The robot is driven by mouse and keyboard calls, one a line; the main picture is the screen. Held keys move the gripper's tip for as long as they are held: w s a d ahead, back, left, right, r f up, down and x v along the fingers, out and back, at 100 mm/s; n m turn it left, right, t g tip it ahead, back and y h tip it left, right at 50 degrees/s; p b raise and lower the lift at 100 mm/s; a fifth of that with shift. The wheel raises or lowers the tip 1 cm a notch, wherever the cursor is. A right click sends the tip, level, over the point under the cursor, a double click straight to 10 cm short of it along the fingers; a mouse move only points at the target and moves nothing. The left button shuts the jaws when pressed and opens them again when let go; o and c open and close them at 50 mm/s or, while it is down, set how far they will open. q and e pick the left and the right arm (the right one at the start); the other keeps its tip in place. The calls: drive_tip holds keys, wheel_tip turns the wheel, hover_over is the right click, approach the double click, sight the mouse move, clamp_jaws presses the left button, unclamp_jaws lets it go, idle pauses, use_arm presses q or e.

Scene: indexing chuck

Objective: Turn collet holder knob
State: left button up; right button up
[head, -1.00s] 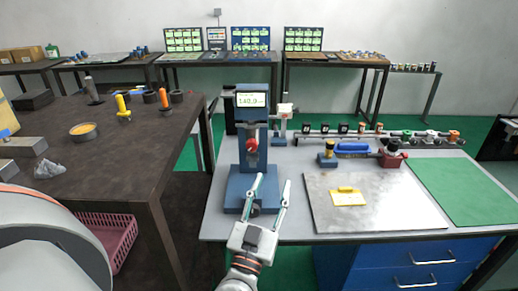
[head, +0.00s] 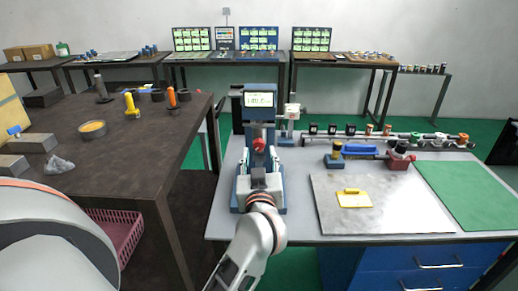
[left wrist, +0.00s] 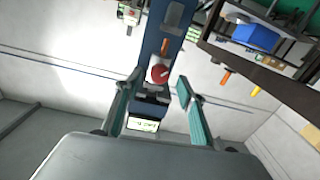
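The blue indexing device (head: 259,122) stands upright on the grey worktable, with a lit display (head: 259,100) on top. Its red round knob (head: 259,145) faces me below the display; the knob also shows in the left wrist view (left wrist: 159,73). My left gripper (head: 259,166) is in front of the device, just below the knob in the head view. In the left wrist view the gripper (left wrist: 157,90) has its two fingers spread wide, with the knob showing between and beyond them. Nothing is between the fingertips; I cannot tell any contact. My right gripper is not in view.
A rail with several knobs runs along the back. A dark table (head: 140,150) stands left.

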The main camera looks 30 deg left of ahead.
sight(259, 148)
use_arm(q)
drive_tip(key=shift+x, duration=1.9)
drive_tip(key=shift+s, duration=0.1)
drive_tip(key=c, duration=1.1)
drive_tip(key=shift+c, duration=0.2)
